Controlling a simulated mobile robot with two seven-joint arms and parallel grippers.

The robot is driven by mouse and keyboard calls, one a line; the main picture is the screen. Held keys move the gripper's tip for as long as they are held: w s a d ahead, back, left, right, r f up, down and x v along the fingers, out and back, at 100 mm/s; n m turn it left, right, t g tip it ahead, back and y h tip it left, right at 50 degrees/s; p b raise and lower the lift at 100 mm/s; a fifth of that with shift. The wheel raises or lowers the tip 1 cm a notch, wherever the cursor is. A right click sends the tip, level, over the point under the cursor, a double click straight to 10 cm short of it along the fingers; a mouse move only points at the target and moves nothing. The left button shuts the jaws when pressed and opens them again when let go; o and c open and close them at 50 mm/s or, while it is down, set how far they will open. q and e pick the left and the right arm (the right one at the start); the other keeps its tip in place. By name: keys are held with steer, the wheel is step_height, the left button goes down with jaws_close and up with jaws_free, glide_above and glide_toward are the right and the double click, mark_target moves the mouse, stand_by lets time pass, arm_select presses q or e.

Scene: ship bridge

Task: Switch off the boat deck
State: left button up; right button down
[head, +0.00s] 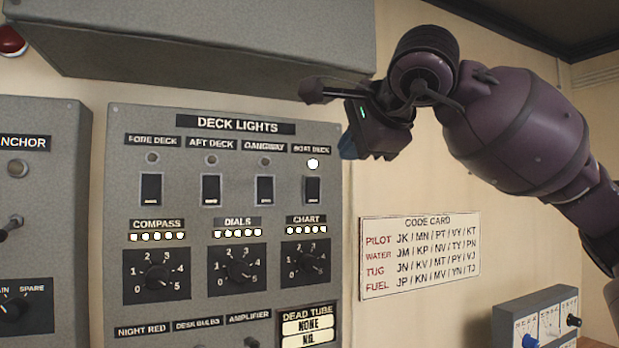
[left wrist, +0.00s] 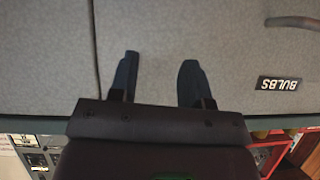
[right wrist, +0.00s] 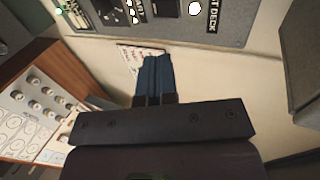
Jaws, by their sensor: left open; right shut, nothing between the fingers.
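The deck lights panel (head: 225,170) is a grey box on the wall in the head view. The boat deck switch (head: 312,190) is the black rocker at its right end. The boat deck lamp (head: 312,163) above it glows white; the other deck lamps are dark. My right gripper (head: 347,145) is shut and empty, in front of the wall at the panel's upper right, apart from the switch. In the right wrist view its blue fingers (right wrist: 154,75) are together. My left gripper (left wrist: 155,80) is open and empty before a grey surface marked BULBS (left wrist: 280,83).
A grey overhead box (head: 200,40) juts out above the panel. The code card (head: 420,250) is on the wall at right. A small knob box (head: 540,320) stands at lower right. The anchor panel (head: 40,200) is at left.

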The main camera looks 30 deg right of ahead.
steer(key=p, duration=0.1)
glide_toward(311, 183)
step_height(311, 183, down, 3)
steer(key=w, duration=0.2)
steer(key=w+p, duration=0.1)
steer(key=w, duration=0.2)
steer(key=shift+w, duration=0.15)
steer(key=shift+w+d, duration=0.1)
steer(key=shift+w, duration=0.35)
arm_select(q)
steer(key=shift+s+a+r, duration=0.1)
steer(key=shift+s+r, duration=0.1)
steer(key=shift+r, duration=0.4)
steer(key=shift+s+r, duration=0.2)
steer(key=shift+r, duration=0.35)
arm_select(e)
steer(key=shift+w, duration=0.1)
